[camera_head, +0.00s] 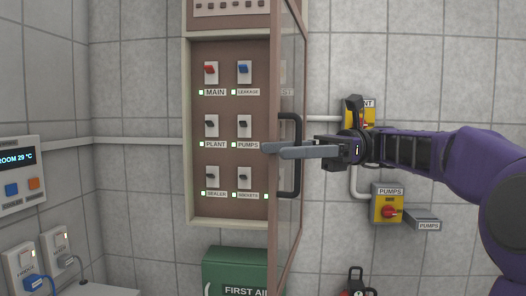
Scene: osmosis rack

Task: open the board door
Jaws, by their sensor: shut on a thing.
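The board door (288,225) is a glazed panel in a thin brown frame, hinged on the right side of the electrical board (225,213). It stands swung out toward me and shows almost edge-on, so the switches inside are uncovered. Its black D-shaped handle (297,184) is on the door's right face. My gripper (273,150) reaches in from the right with its grey fingers level across the middle of the handle, shut on it. The fingers hide that part of the handle, and the exact contact is hard to see.
Inside the board are several switches, including a red MAIN (210,69) and a blue LEAKAGE (243,69). Yellow switch boxes, one labelled PUMPS (389,205), are on the wall to the right, near my arm. A green first aid box (233,266) is below the board.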

